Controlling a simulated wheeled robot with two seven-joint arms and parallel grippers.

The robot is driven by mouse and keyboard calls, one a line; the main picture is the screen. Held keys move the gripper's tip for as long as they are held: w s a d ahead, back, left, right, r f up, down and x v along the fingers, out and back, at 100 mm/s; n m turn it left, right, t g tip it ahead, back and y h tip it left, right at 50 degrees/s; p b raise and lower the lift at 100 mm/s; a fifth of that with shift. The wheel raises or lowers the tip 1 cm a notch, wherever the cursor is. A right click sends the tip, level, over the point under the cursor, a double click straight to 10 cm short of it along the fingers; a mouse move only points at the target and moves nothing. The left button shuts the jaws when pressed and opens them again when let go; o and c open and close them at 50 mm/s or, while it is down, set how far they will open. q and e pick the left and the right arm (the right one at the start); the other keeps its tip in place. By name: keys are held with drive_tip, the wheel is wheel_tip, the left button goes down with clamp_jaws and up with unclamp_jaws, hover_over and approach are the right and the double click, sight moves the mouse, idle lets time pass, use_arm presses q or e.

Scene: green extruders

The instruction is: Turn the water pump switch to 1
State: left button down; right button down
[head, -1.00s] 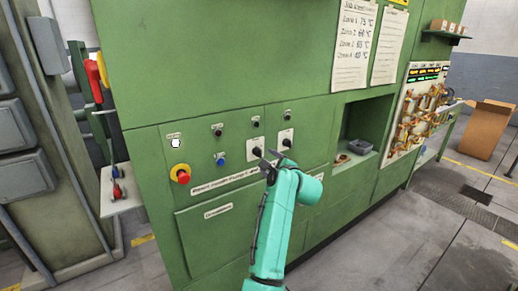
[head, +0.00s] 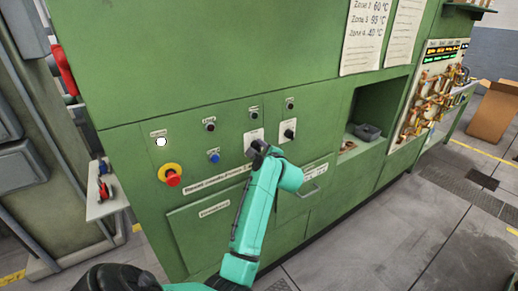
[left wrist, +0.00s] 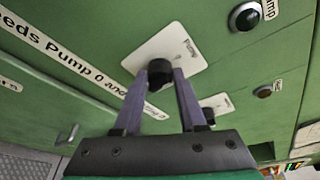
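Two black knobs on white plates sit side by side on the green machine's panel. The left one's plate (head: 254,137) is partly hidden by my left gripper (head: 258,149). The right knob (head: 289,133) is free. My right gripper is not in view.
A red emergency button (head: 172,178) on a yellow base, a blue button (head: 214,156) and several small black buttons share the panel. A recess holds a grey bin (head: 368,132).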

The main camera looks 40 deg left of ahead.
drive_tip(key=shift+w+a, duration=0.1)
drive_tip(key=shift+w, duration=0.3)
use_arm(q)
drive_tip(key=shift+m, duration=0.4)
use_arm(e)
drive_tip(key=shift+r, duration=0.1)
use_arm(q)
drive_tip(key=shift+w+m+g, duration=0.15)
drive_tip(key=shift+m+g, duration=0.35)
drive_tip(key=shift+m, duration=0.2)
drive_tip(key=shift+d+m+g, duration=0.1)
drive_tip(key=shift+m+g, duration=0.2)
drive_tip(key=shift+m, duration=0.4)
drive_tip(key=m, duration=0.1)
drive_tip(key=m+g+b, duration=0.1)
drive_tip(key=shift+w+m+g, duration=0.2)
drive_tip(key=shift+m+g, duration=0.1)
drive_tip(key=shift+w+f+m+g+b, duration=0.1)
drive_tip(key=shift+m+g+b, duration=0.75)
drive_tip(key=shift+m, duration=0.55)
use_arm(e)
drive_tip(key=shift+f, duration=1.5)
